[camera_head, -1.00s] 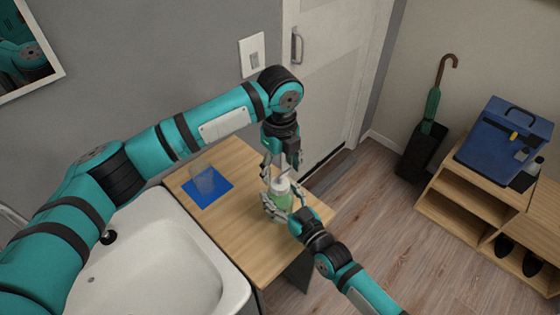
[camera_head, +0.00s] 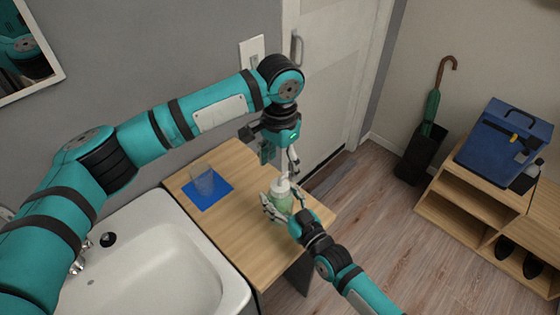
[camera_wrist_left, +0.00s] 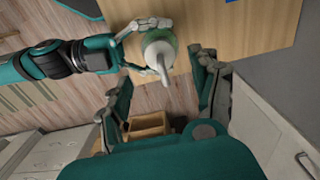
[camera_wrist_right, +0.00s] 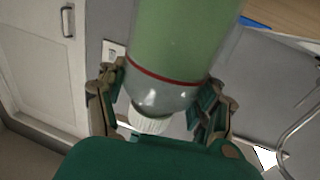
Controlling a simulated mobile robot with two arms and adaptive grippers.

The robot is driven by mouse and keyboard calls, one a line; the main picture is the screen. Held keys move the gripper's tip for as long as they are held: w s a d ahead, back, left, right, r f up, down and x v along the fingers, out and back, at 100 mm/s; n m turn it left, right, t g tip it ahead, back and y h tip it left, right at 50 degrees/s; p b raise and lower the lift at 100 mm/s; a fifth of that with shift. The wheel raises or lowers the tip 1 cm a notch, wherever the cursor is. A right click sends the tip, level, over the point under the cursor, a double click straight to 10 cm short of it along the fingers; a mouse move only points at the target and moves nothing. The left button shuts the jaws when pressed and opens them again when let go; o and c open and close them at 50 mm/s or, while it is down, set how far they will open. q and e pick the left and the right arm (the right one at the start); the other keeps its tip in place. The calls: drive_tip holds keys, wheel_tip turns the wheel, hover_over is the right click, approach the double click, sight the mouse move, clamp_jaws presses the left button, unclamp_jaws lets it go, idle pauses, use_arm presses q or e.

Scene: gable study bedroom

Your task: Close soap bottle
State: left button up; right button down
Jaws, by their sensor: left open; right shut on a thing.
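The soap bottle (camera_head: 282,203) is clear with green contents and a white top, upright near the right end of the wooden counter. My right gripper (camera_head: 283,208) is shut around its body from the front. The right wrist view shows the bottle body (camera_wrist_right: 178,45) close up, with a red line and a white ribbed part. My left gripper (camera_head: 281,163) is open and empty above the bottle. In the left wrist view, the white pump top (camera_wrist_left: 160,57) and spout show between and beyond its spread fingers. I cannot tell how tightly the top sits.
A clear glass (camera_head: 203,180) stands on a blue mat (camera_head: 208,197) at the left of the counter (camera_head: 240,225). A white sink (camera_head: 165,265) lies left of the counter. A shelf (camera_head: 460,195) with a blue box (camera_head: 500,140) stands far right.

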sight(280, 185)
use_arm(q)
drive_tip(key=shift+f, duration=4)
drive_tip(key=c, duration=1.2)
drive_tip(key=o, duration=1.4)
drive_tip(key=shift+c, duration=0.2)
wheel_tip(280, 185, up, 12)
